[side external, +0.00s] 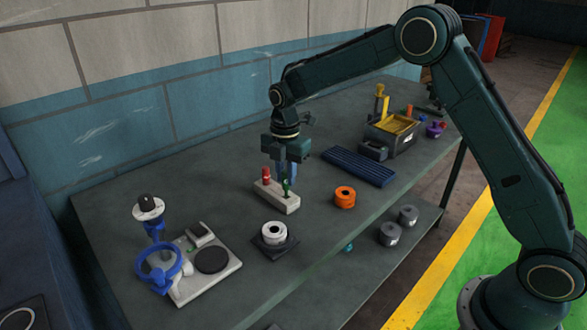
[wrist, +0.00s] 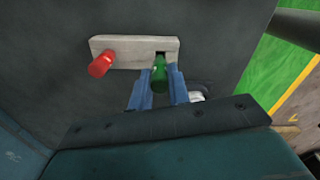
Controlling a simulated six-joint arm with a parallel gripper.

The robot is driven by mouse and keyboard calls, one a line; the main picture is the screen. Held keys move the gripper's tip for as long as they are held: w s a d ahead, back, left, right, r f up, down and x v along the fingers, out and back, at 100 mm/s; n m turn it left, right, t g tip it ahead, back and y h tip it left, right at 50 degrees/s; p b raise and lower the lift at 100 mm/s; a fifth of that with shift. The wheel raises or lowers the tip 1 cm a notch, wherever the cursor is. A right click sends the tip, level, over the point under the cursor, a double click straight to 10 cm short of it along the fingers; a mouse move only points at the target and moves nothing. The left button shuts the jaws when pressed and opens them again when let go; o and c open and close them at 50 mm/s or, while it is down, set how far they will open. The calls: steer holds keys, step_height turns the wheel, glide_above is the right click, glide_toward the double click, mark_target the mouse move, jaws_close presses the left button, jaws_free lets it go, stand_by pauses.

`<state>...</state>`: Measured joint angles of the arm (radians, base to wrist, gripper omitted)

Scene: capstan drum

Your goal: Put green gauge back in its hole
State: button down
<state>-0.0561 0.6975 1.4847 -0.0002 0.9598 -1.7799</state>
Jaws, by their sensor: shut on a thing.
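The green gauge (side external: 287,187) is between the fingers of my gripper (side external: 287,177), over the right end of the pale block (side external: 279,203). In the wrist view the two blue fingers (wrist: 160,83) are shut on the green gauge (wrist: 159,74), one on each side. A dark opening shows in the block (wrist: 128,45) just beyond the gauge's head. Whether the gauge's lower end is inside the hole or just above it, I cannot tell. A red gauge (side external: 265,175) stands in the block's left end; it also shows in the wrist view (wrist: 101,64).
A white ring on a dark square base (side external: 274,236) sits in front of the block, and an orange ring (side external: 345,196) to its right. A blue ribbed mat (side external: 358,166) and a parts box (side external: 391,134) are further right. A blue-ringed fixture (side external: 157,267) stands at left.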

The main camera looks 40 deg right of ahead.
steer(key=shift+f, duration=1.35)
stand_by(2.2)
stand_by(0.4)
steer(key=c, duration=1.3)
jaws_free()
steer(key=shift+o, duration=0.2)
step_height(320, 180, up, 14)
